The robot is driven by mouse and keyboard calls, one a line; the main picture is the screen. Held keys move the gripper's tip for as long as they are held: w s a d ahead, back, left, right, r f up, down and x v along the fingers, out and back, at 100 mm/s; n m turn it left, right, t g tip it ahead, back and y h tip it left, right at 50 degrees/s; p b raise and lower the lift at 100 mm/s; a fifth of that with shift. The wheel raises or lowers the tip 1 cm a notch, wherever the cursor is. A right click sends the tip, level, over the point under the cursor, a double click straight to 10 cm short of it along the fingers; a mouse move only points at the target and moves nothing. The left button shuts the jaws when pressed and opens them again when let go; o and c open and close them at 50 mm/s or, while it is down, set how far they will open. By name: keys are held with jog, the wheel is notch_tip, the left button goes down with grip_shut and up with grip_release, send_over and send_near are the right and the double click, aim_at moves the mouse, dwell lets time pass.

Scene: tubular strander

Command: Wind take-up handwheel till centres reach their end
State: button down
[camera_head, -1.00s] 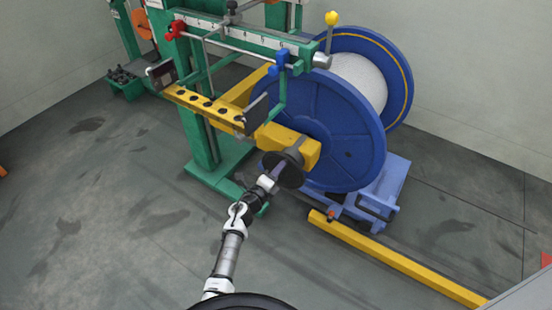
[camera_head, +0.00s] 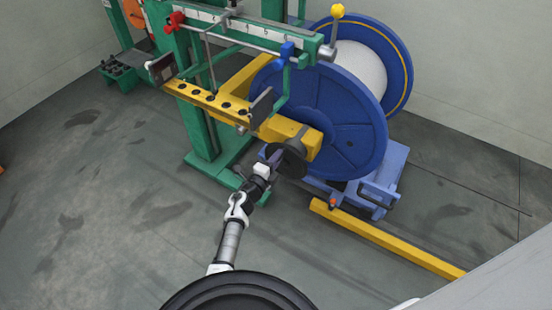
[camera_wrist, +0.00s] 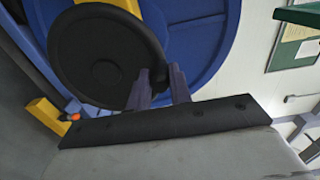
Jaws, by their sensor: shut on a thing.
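The handwheel (camera_head: 291,160) is a dark round disc on the end of the yellow arm (camera_head: 288,133), in front of the blue reel (camera_head: 340,115). It also shows in the wrist view as a black wheel with a thick rim and a round hub (camera_wrist: 104,74). My gripper (camera_head: 270,162) is at the wheel's left side in the head view. In the wrist view my gripper (camera_wrist: 160,80) has its two fingers at the wheel's rim, shut on it. The centres are not clearly visible; the reel and yellow arm hide that area.
A green frame (camera_head: 202,120) with a scaled rail and a blue clamp (camera_head: 287,50) stands behind the wheel. A yellow floor rail (camera_head: 385,240) runs to the lower right. A blue cradle (camera_head: 375,190) sits under the reel. The floor at left is clear.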

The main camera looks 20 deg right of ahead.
jog(key=c, duration=1.3)
grip_release()
jog(key=shift+d, duration=0.1)
jog(key=shift+o, duration=0.2)
jog(key=p+v, duration=0.2)
jog(key=v, duration=1.2)
jog(key=shift+p, duration=0.35)
jog(key=shift+w, duration=0.1)
